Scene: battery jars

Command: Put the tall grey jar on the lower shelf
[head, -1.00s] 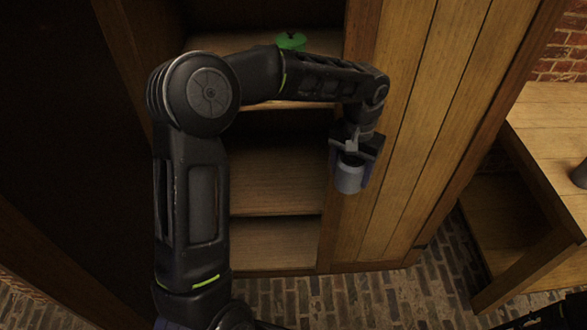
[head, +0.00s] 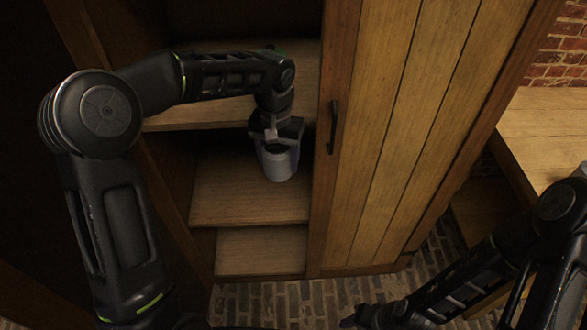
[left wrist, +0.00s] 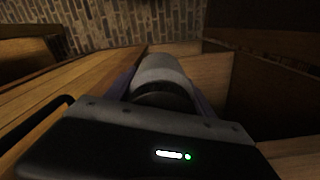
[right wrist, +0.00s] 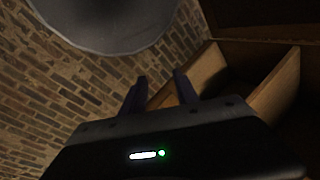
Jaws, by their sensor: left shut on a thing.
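The grey jar (head: 279,164) is in my left gripper (head: 277,150), whose fingers are shut on its two sides. The jar looks roughly upright, in the cabinet opening, seen against the middle shelf (head: 230,200). Whether its base touches that board I cannot tell. In the left wrist view the jar (left wrist: 162,72) sits between the fingers, partly hidden by the gripper body. A lower board (head: 260,252) lies beneath the middle shelf. My right gripper (right wrist: 160,92) is open and empty, low at the right of the head view.
The upper shelf (head: 225,112) is above the jar, with a green object (head: 277,47) mostly hidden behind my left arm. A wooden door with a black handle (head: 333,125) stands right of the opening. A wooden table (head: 545,125) is farther right. The middle shelf looks bare.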

